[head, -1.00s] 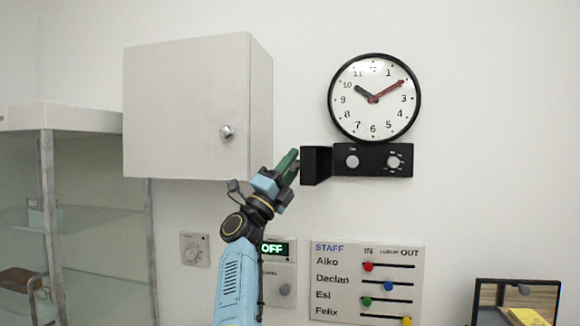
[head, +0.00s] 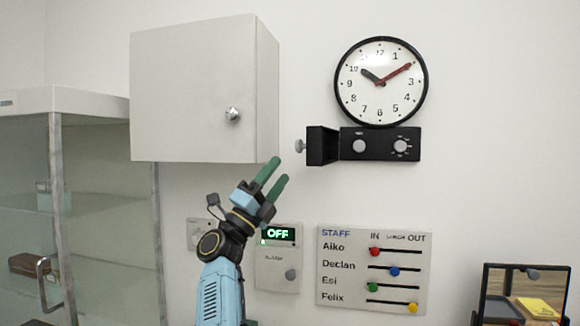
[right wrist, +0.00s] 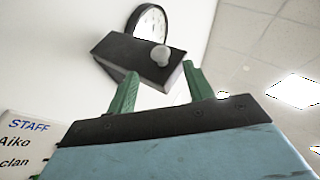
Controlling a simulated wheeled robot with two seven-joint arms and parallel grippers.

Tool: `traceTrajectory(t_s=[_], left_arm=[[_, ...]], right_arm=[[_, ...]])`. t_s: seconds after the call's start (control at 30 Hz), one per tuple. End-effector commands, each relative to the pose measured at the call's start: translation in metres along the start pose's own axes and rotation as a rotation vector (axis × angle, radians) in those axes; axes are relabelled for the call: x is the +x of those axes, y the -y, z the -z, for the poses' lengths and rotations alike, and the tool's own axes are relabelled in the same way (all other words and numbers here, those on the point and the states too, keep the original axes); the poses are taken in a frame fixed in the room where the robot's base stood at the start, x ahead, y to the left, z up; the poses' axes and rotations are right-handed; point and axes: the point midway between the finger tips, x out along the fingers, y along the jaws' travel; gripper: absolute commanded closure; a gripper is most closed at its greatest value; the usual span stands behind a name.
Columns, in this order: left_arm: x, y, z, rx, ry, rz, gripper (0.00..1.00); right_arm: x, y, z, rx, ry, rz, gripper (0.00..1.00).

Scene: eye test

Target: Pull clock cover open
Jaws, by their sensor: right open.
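The clock cover (head: 322,146) is a small black flap with a grey knob (head: 299,146). It stands swung out from the left end of the black control box (head: 380,144) under the round wall clock (head: 381,81). Two dials on the box are exposed. My right gripper (head: 279,170) is open and empty, below and left of the knob, its green fingers apart from the cover. In the right wrist view, the cover (right wrist: 122,52) and its pale knob (right wrist: 160,56) show beyond the parted fingers, with the clock (right wrist: 150,22) partly hidden behind. My left gripper is not seen.
A white wall cabinet (head: 193,95) hangs left of the clock, close to my right fingers. Below are an OFF display panel (head: 279,262) and a STAFF slider board (head: 345,290). A glass case (head: 100,190) stands at left. The wall right of the clock is bare.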

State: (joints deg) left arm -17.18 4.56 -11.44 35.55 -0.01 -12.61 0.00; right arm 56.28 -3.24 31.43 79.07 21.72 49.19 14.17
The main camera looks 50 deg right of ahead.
Motion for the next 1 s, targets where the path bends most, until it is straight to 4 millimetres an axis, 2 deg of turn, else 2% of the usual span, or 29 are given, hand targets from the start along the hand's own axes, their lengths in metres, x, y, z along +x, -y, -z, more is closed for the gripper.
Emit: traceTrajectory(t_s=[0.03,0.2,0.57,0.67,0.77,0.87,0.97,1.0], left_arm=[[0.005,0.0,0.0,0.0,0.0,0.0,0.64],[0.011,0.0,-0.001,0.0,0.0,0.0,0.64],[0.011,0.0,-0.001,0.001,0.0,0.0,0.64],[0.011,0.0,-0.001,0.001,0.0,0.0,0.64],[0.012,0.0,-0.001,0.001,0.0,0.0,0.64],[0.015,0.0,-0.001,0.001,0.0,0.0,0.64],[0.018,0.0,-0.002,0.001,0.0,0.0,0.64],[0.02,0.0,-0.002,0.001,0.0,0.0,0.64]], right_arm=[[-0.012,-0.001,0.001,0.0,0.001,0.0,0.48],[-0.033,-0.001,0.0,0.0,0.0,0.0,0.48],[-0.039,0.001,0.0,0.001,-0.002,0.001,0.48],[-0.041,0.0,-0.001,-0.002,0.005,0.001,0.57],[-0.056,-0.008,-0.01,-0.03,0.079,0.007,0.7],[-0.099,-0.03,-0.034,-0.104,0.273,0.02,0.83],[-0.181,-0.068,-0.059,-0.225,0.582,0.035,0.97],[-0.224,-0.087,-0.064,-0.282,0.727,0.04,1.0]])
